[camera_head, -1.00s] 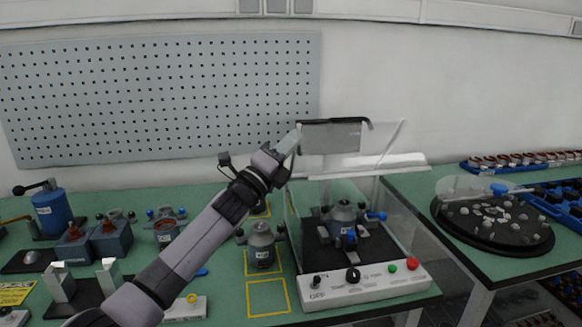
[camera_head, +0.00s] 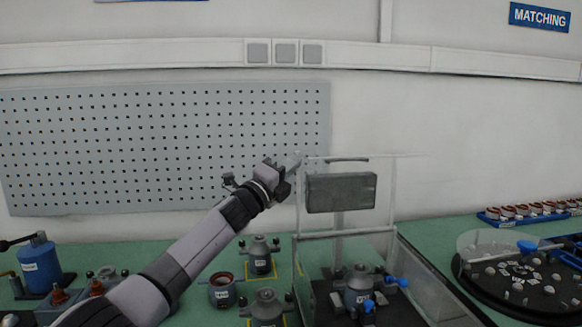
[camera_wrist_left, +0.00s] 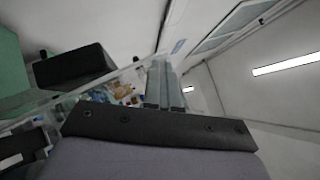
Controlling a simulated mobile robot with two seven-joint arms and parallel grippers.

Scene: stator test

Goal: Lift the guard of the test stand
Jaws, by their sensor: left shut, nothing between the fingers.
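The test stand (camera_head: 415,272) is a clear-walled box at the lower middle of the head view, its front cut off by the picture's edge. Its clear guard (camera_head: 391,190) stands raised, roughly upright, above the stand's back. A dark grey block (camera_head: 340,192) shows at the guard; a dark block also shows at left in the left wrist view (camera_wrist_left: 75,65). A grey stator unit (camera_head: 358,287) with blue knobs sits inside the stand. My left gripper (camera_head: 296,162) is shut and empty, at the guard's upper left edge; I cannot tell whether they touch. Its fingers show in the left wrist view (camera_wrist_left: 165,85).
Several grey motor units, one of them (camera_head: 260,256), stand on the green table left of the stand. A pegboard (camera_head: 160,150) is on the wall behind my arm. A round black tray (camera_head: 525,290) of small parts is at right. The air above the stand's right is free.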

